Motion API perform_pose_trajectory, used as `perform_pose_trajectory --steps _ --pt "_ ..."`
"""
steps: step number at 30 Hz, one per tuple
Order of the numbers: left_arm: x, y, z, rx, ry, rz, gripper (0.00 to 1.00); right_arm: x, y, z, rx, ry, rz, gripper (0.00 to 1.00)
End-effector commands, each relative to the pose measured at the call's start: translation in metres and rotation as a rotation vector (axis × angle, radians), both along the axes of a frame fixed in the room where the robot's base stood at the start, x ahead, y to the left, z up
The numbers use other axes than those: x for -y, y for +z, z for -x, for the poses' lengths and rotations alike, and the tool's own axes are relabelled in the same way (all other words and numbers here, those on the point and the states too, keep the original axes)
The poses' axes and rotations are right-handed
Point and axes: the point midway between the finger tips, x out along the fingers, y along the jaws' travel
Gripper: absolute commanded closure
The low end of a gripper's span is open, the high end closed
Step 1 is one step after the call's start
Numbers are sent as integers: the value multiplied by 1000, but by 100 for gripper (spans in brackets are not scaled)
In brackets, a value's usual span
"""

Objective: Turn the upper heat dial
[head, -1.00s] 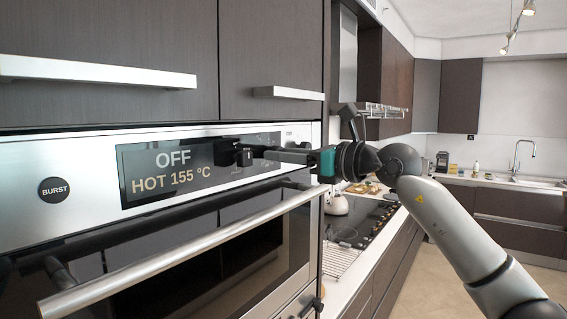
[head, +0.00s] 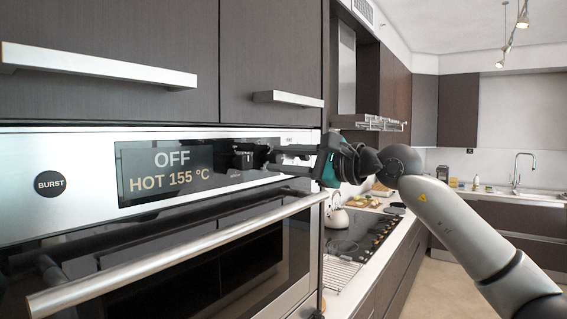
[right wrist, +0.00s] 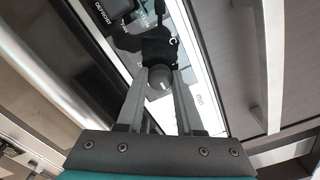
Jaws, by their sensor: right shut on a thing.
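The upper oven's control panel (head: 85,160) has a dark display (head: 168,172) reading "OFF" and "HOT 155 °C". My right gripper (head: 262,157) is at the panel, just right of the display, with its arm coming in from the right. In the right wrist view, its two grey fingers are closed around a small round dark knob, the upper heat dial (right wrist: 159,82), near their tips. The dial's markings are not readable there, and in the head view the gripper mostly covers it. My left gripper is not in view.
A round black "BURST" badge (head: 50,184) sits on the panel's left. The long oven door handle (head: 180,255) runs below the gripper. Cabinet handles (head: 95,65) stick out above. At right, a counter holds a kettle (head: 337,219) and a cooktop (head: 362,240).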

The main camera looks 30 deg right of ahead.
Motion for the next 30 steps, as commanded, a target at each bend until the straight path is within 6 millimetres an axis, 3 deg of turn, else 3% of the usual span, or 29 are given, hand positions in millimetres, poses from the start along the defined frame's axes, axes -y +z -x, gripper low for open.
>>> perform_pose_trajectory --steps 30 --pt "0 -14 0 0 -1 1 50 0 1 0 371 1 893 100"
